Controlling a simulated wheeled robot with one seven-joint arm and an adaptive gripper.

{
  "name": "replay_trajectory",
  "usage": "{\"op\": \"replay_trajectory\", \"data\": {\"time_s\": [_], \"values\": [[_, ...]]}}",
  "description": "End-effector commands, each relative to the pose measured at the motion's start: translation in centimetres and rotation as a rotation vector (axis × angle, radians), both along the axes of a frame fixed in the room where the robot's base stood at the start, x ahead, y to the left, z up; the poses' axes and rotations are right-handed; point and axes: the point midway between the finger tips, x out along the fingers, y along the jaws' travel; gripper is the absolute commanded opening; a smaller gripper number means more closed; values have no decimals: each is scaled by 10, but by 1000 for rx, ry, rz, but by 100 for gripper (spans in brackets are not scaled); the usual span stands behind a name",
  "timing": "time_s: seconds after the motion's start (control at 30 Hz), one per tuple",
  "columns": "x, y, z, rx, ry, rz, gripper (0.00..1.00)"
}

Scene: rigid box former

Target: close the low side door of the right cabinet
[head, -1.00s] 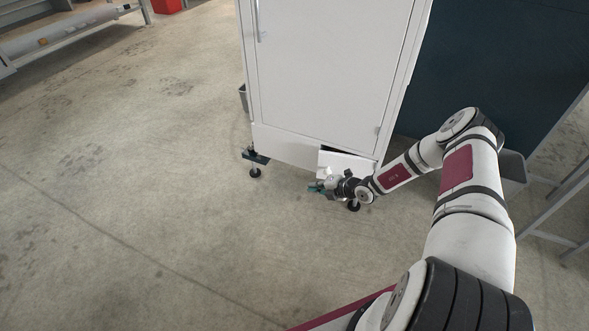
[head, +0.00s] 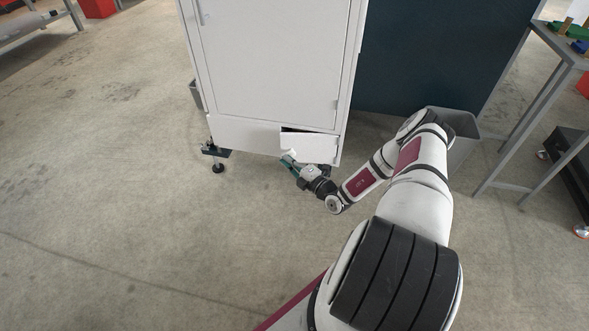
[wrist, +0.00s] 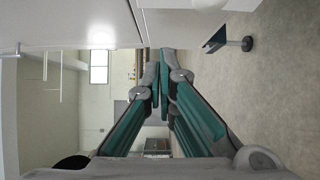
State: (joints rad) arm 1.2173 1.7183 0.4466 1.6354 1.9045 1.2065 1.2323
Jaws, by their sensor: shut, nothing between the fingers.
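The low side door (head: 309,148) is a small white panel at the bottom right of the white cabinet (head: 268,70). It stands partly open, with a dark gap along its top edge. My gripper (head: 287,157) is at the door's lower left corner, fingers together and empty, pointing up and left. I cannot tell whether it touches the door. In the wrist view the green and grey fingers (wrist: 161,58) meet just below smooth white panels (wrist: 65,22). Which panel is the door is unclear there.
A caster and bracket (head: 216,154) stick out under the cabinet's left corner. A grey bin (head: 455,140) stands right of the cabinet, behind my arm. A metal table (head: 540,95) is at the far right. The floor in front and left is clear.

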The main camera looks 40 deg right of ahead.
Motion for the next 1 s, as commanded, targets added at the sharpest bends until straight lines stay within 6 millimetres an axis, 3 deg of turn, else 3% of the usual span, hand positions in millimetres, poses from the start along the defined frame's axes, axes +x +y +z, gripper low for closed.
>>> {"op": "replay_trajectory", "data": {"time_s": [0.2,0.4,1.0], "values": [[43,3,-2,-3,-1,3,0],[60,-16,-2,-4,0,2,0],[68,-23,1,0,0,-6,0]]}}
